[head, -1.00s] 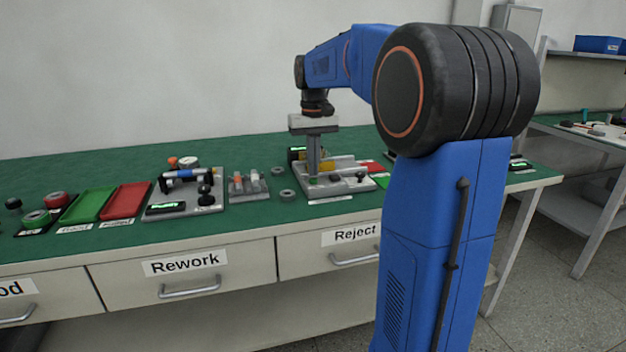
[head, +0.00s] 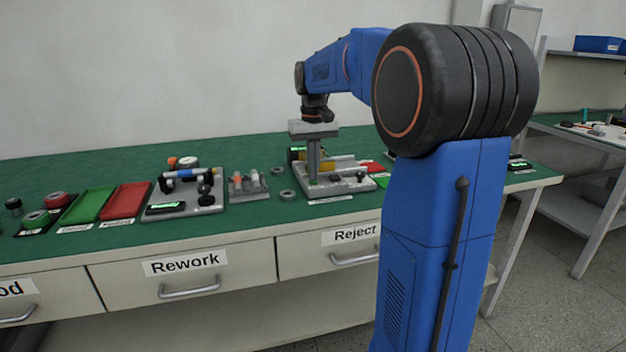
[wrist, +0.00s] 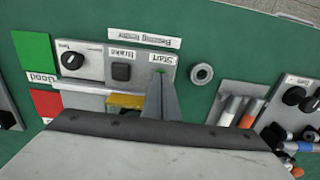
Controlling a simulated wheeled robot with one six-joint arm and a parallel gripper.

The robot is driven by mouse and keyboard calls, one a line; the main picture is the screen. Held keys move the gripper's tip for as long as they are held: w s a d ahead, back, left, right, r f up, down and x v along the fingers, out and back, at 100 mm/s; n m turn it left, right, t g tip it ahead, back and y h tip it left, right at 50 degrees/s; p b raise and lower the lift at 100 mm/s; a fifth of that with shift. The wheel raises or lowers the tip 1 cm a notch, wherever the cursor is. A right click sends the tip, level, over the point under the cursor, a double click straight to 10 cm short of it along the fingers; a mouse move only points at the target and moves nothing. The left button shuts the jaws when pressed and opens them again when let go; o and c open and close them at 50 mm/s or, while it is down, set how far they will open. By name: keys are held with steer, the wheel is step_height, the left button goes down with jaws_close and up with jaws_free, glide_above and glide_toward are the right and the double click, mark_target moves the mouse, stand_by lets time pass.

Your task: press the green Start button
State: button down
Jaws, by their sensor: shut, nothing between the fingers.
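The green Start button (head: 313,183) is on the front left of the grey bearing tester on the green bench. In the wrist view its "Start" label (wrist: 161,58) is readable, and only a sliver of green shows at the fingertips. My gripper (head: 313,178) is shut and empty, pointing straight down with its fingertips right at the button. In the wrist view my gripper (wrist: 161,76) hides most of the button. I cannot tell whether the tips touch it or whether it is pressed in.
The tester also carries a dark Brake button (wrist: 121,71) and a black knob (wrist: 72,61). A yellow part (wrist: 125,101) lies close beside my fingers. A loose ring (wrist: 202,74) lies next to the tester. Green (head: 88,205) and red (head: 125,201) trays stand at left.

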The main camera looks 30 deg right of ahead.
step_height(320, 180, up, 14)
stand_by(1.6)
steer(key=shift+f, duration=0.1)
steer(key=s+a+f+n+t, duration=0.1)
steer(key=s+a+f, duration=0.4)
steer(key=s+f, duration=0.3)
steer(key=s+a+f+n+t, duration=0.1)
steer(key=s+a+f+t, duration=0.1)
steer(key=s+a+f, duration=0.3)
steer(key=s+a+f+n+t, duration=0.1)
steer(key=s+a+f, duration=0.4)
steer(key=s+f, duration=0.7)
steer(key=s, duration=0.5)
steer(key=shift+a+f+t, duration=0.2)
steer(key=shift+a+t, duration=0.2)
steer(key=shift+s, duration=0.1)
